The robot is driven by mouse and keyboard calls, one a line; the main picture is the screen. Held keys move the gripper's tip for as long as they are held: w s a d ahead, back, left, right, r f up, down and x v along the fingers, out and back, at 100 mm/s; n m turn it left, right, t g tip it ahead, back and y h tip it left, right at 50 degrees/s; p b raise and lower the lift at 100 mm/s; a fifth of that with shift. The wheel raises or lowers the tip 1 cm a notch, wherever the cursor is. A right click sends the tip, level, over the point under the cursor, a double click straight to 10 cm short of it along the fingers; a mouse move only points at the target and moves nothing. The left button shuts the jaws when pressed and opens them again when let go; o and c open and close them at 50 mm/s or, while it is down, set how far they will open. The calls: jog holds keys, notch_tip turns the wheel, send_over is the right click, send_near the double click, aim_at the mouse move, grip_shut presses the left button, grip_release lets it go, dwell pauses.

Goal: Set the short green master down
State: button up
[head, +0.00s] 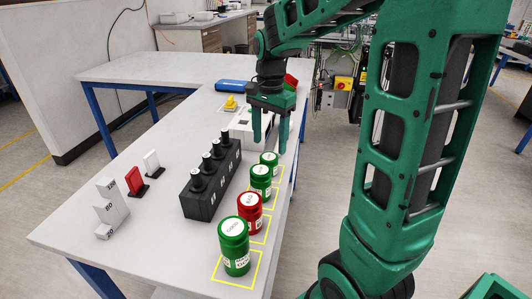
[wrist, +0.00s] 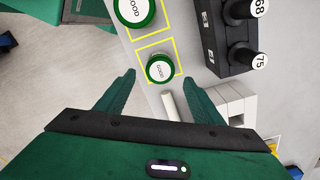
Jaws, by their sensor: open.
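The short green master (head: 269,160) is a small green cylinder with a white lid label. It stands upright in the last yellow square of the row, at the far end. In the wrist view the same master (wrist: 161,68), labelled GOOD, sits inside its yellow outline, just beyond my fingertips. My gripper (head: 271,142) is open and empty, pointing down close above and behind the master. In the wrist view its two fingers (wrist: 163,80) are spread to either side, with nothing held between them.
Nearer along the row stand another green master (head: 260,180), a red master (head: 250,211) and a tall green master (head: 234,247). A black block (head: 212,188) with several numbered plugs lies left of them. White blocks (wrist: 232,100) are near my gripper.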

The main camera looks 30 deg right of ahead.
aim_at(269, 156)
notch_tip(269, 156, up, 6)
jog(key=s+d+f+n, duration=0.1)
jog(key=s+f+n, duration=0.3)
jog(key=s, duration=0.8)
jog(key=s+d+f+n, duration=0.2)
jog(key=s+f+n, duration=0.2)
jog(key=s, duration=0.9)
jog(key=shift+f, duration=0.5)
jog(key=shift+d, duration=0.1)
